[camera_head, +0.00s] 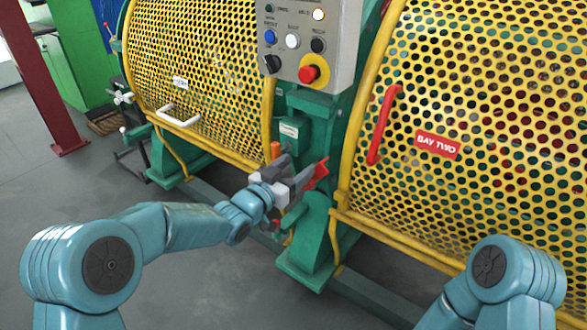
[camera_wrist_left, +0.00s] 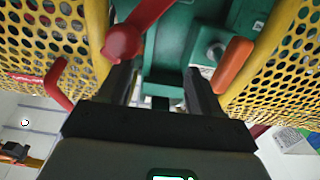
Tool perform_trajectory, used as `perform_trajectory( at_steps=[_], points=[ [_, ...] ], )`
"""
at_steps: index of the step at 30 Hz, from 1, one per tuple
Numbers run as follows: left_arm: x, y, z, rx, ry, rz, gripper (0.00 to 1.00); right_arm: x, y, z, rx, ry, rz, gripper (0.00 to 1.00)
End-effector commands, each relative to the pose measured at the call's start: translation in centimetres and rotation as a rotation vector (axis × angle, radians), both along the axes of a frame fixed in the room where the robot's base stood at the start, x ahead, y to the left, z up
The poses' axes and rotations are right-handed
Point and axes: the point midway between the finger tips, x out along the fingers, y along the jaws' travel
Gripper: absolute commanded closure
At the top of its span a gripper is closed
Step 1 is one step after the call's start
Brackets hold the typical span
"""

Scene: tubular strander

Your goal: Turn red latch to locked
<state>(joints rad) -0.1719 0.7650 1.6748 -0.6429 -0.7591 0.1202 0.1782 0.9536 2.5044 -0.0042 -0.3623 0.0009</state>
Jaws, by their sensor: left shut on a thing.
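The red latch (camera_head: 318,174) is at the green frame between the two yellow guards, and its upper part sticks out to the right of my left gripper (camera_head: 292,186). In the left wrist view, the red latch (camera_wrist_left: 124,42) shows as a bar with a rounded end at the left fingertip. An orange handle (camera_head: 275,150) stands just behind the gripper, and right of the right finger in the wrist view (camera_wrist_left: 233,65). My right gripper is out of view.
Yellow perforated guards (camera_head: 195,70) stand on both sides, the right one with a red handle (camera_head: 383,125) and a BAY TWO sign (camera_head: 437,146). A control box (camera_head: 305,45) with an emergency stop (camera_head: 310,73) is above. The grey floor (camera_head: 190,270) in front is clear.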

Motion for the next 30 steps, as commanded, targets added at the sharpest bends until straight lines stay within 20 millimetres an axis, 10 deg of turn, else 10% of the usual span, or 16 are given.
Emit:
perform_trajectory(
  at_steps=[30],
  points=[
    [-6.2,4.7,-0.4,0.002,0.002,0.003,0.45,0.0,0.0,-3.0,0.0,0.0,0.0,1.0]
  ],
)
